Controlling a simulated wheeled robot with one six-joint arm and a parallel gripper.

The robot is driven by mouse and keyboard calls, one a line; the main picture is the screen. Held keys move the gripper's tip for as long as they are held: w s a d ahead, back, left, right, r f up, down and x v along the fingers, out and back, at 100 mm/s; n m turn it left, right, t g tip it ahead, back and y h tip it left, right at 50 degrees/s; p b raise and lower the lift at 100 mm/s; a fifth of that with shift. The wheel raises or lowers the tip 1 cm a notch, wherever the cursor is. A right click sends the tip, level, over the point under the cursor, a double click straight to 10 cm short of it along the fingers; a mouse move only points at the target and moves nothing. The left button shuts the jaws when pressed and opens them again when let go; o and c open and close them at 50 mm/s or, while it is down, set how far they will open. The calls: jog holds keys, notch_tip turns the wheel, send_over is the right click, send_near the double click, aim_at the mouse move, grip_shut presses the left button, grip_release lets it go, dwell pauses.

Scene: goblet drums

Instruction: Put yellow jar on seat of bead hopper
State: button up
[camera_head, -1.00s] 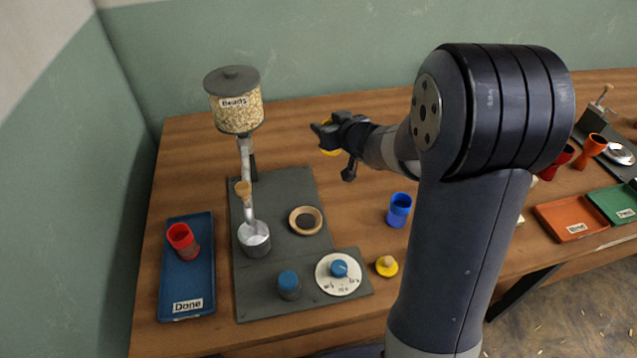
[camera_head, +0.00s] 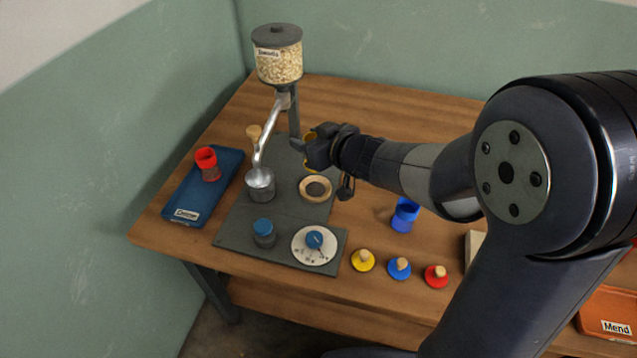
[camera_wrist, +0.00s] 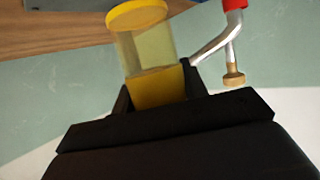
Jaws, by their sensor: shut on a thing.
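My gripper (camera_head: 316,150) is shut on the yellow jar (camera_wrist: 147,50), with a clear middle between yellow ends. The jar is mostly hidden in the head view, where a bit of yellow (camera_head: 310,137) shows. The gripper is in the air right of the bead hopper (camera_head: 278,62), near its sloping metal spout (camera_head: 270,130). The hopper stands on a grey base (camera_head: 285,218). A wooden ring with a dark centre (camera_head: 315,178) lies on that base, below my gripper.
A blue tray (camera_head: 182,198) at the left holds a red jar (camera_head: 206,160). A blue-topped knob (camera_head: 263,228) and a white dial (camera_head: 302,247) are at the base's front. A blue jar (camera_head: 405,214) and yellow, blue and red knobbed lids (camera_head: 399,268) are to the right.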

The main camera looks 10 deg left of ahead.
notch_tip(320, 180, down, 8)
jog(key=b, duration=0.3)
jog(key=shift+f, duration=0.15)
jog(key=o, duration=1)
jog(key=shift+r, duration=0.2)
jog(key=p+v, duration=0.2)
jog(key=v, duration=1)
jog(key=shift+p, duration=0.35)
